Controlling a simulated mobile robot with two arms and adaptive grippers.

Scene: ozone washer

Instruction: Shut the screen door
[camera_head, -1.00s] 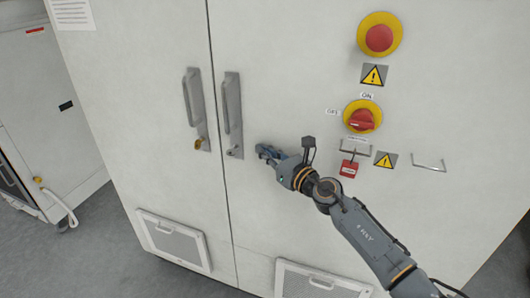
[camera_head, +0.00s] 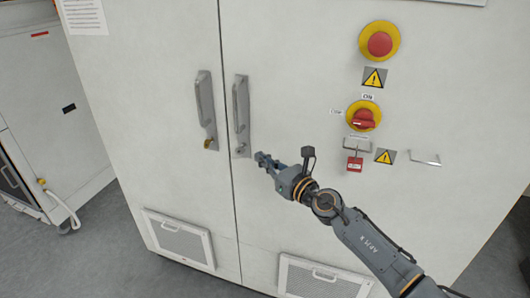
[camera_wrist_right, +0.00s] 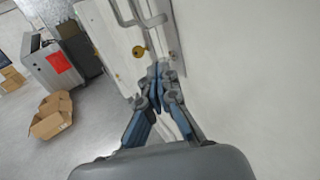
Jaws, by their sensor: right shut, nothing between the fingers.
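A tall pale cabinet fills the head view, with two doors meeting at a vertical seam. The left door (camera_head: 150,110) and the right door (camera_head: 300,100) look closed or nearly closed. The left door's handle (camera_head: 205,105) has a brass lock below it; the right door's handle (camera_head: 241,110) stands beside it. My right gripper (camera_head: 259,157) is shut and empty, just right of and below the right handle. In the right wrist view its fingertips (camera_wrist_right: 158,72) meet near the door seam, below a handle (camera_wrist_right: 135,12). I cannot tell whether they touch. My left gripper is not in view.
To the right are a red emergency button (camera_head: 379,44), a red rotary switch (camera_head: 364,118) and a red padlock tag (camera_head: 355,163). A vent grille (camera_head: 180,238) sits low on the left door. Open cardboard boxes (camera_wrist_right: 52,115) lie on the floor.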

